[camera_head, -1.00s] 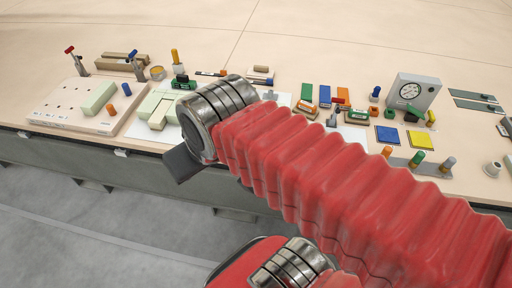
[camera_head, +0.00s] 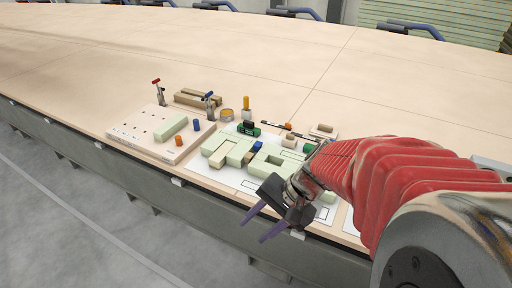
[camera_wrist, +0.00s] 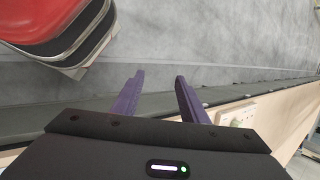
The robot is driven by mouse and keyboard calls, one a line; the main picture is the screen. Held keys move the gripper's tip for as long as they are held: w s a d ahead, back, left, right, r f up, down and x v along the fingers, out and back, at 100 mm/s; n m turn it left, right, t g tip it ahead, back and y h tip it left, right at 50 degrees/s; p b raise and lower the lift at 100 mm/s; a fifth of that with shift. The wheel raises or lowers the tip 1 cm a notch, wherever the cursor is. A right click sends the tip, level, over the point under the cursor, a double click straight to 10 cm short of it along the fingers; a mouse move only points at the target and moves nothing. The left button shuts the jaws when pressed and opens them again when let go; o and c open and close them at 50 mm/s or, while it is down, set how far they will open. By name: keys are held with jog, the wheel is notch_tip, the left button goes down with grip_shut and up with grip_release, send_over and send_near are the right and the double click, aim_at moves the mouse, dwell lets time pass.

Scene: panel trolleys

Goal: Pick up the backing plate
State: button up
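I cannot tell for sure which piece is the backing plate. Pale green pieces lie on white sheets on the bench: one notched piece (camera_head: 215,147) and a second one (camera_head: 268,160) to its right. A pale green bar (camera_head: 170,128) lies on the pale board with holes (camera_head: 128,132) at left. My gripper (camera_head: 257,227) is at the bench's front edge, in front of the green pieces, its purple fingers pointing out over the floor. The wrist view shows the fingers (camera_wrist: 158,84) apart with nothing between them, above grey floor. My arm hides the right part of the bench.
The far bench top (camera_head: 200,50) is clear.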

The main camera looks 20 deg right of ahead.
jog(key=w+d+f+m+t, duration=0.2)
jog(key=d+f+m+t, duration=0.25)
jog(key=d+m, duration=0.5)
jog(key=w+d+f+m+t, duration=0.2)
jog(key=d+f+m+t, duration=0.3)
jog(key=d+m, duration=0.5)
jog(key=s+d+f+m+t+h, duration=0.1)
jog(key=s+d+f+m+h, duration=0.4)
jog(key=d, duration=0.4)
jog(key=shift+d+f, duration=0.4)
jog(key=shift+f, duration=0.5)
jog(key=shift+w, duration=0.15)
jog(key=shift+x, duration=4.25)
jog(key=shift+x, duration=2.55)
jog(key=shift+f, duration=0.1)
